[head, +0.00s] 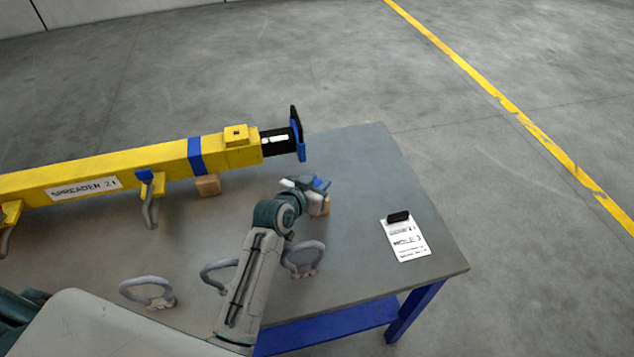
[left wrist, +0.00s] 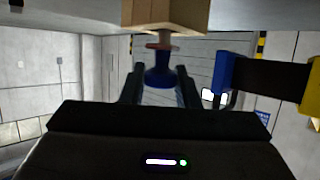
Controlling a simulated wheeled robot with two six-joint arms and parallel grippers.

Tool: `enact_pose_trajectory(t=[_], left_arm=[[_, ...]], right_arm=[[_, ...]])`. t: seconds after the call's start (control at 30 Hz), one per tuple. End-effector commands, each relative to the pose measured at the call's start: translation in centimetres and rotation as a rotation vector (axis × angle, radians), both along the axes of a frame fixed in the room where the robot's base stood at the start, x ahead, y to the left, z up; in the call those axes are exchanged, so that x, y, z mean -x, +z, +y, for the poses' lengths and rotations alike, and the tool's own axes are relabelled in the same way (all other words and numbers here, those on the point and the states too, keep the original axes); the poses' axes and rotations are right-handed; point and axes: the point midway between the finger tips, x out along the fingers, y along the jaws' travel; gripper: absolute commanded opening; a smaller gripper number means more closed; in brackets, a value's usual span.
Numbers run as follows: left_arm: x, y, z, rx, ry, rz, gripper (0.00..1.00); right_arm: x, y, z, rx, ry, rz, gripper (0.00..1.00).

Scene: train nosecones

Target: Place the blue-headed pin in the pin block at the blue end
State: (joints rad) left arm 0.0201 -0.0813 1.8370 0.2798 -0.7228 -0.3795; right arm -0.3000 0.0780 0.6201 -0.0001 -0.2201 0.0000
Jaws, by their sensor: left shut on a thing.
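My left gripper (head: 316,188) is shut on the blue-headed pin (left wrist: 160,72), close to the table top. The pin's blue head sits between the two fingers in the left wrist view, and its shank meets a small wooden block (left wrist: 165,12). I cannot tell how deep the shank sits in it. The wooden block also shows beside the gripper in the head view (head: 325,208). The yellow pin block (head: 236,134), with a dark hole on top, stands on the yellow beam (head: 110,172) near its blue end plate (head: 299,139). My right gripper is out of view.
Several grey shackles (head: 148,293) lie on the grey table (head: 365,165) around my arm, and one hangs under the beam. A wooden support (head: 207,185) stands under the beam. A clipboard sheet (head: 405,238) lies at the right. The table between gripper and clipboard is clear.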

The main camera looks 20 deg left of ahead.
Motion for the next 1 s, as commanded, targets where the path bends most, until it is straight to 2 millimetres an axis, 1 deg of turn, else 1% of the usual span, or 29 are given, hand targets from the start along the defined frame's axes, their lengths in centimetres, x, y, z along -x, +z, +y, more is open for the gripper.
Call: enact_pose_trajectory(t=[0.07, 0.1, 0.17, 0.2, 0.43, 0.5, 0.57, 0.67, 1.0], left_arm=[[0.0, -0.3, 0.0, 0.000, 0.000, 0.000, 0.05], [0.0, -0.2, 0.0, 0.000, 0.000, 0.000, 0.36], [0.0, -0.2, 0.0, 0.000, 0.000, 0.000, 0.48], [0.0, -0.2, 0.0, 0.000, 0.000, 0.000, 0.50], [0.0, -0.1, 0.0, 0.000, 0.000, 0.000, 0.50], [0.0, 0.1, 0.0, 0.000, 0.000, -0.001, 0.50], [0.3, 0.2, 0.1, 0.000, 0.000, -0.001, 0.50], [1.5, 0.6, 0.4, 0.000, 0.001, -0.001, 0.50], [7.8, 3.2, 1.9, -0.002, -0.001, 0.000, 0.50]], right_arm=[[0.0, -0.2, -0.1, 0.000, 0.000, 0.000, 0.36], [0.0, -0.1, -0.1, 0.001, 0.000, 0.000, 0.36], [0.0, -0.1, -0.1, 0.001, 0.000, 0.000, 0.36], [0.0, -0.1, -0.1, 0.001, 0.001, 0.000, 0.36], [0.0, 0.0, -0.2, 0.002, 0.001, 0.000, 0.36], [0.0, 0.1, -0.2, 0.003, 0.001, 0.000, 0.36], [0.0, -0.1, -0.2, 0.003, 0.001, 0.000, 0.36], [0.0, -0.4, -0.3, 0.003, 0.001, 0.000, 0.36], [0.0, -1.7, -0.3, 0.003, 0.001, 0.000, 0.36]])
